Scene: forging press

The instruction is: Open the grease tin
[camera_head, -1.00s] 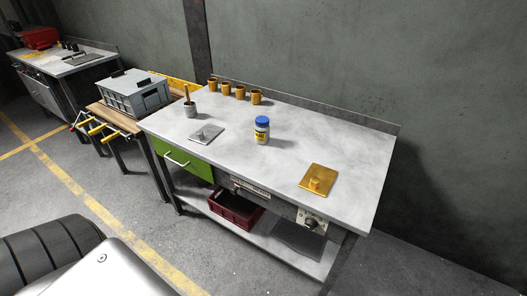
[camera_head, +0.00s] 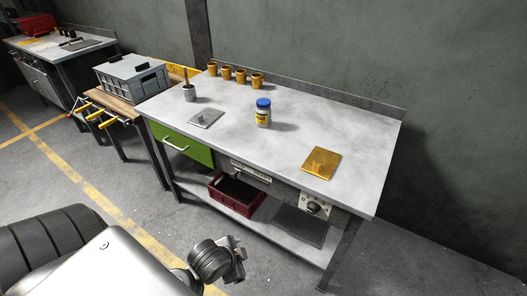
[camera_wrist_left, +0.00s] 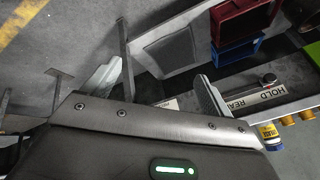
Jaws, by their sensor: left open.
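The grease tin (camera_head: 263,114) is a small jar with a blue lid and a yellow label, standing upright on the grey workbench (camera_head: 330,128). Its lid is on. It also shows in the left wrist view (camera_wrist_left: 271,137) at the lower right, partly hidden by my gripper's body. My left gripper (camera_head: 240,262) is low at the bottom of the head view, in front of the bench and well apart from the tin. In the left wrist view its two fingers (camera_wrist_left: 158,88) are spread with nothing between them. My right gripper is not in view.
Several orange cups (camera_head: 240,76) line the bench's back. A pot with a brush (camera_head: 189,92), a grey plate (camera_head: 206,117) and a gold plate with a knob (camera_head: 321,163) are on the bench. A green drawer (camera_head: 180,144) and a red bin (camera_head: 235,193) are below. The bench around the tin is clear.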

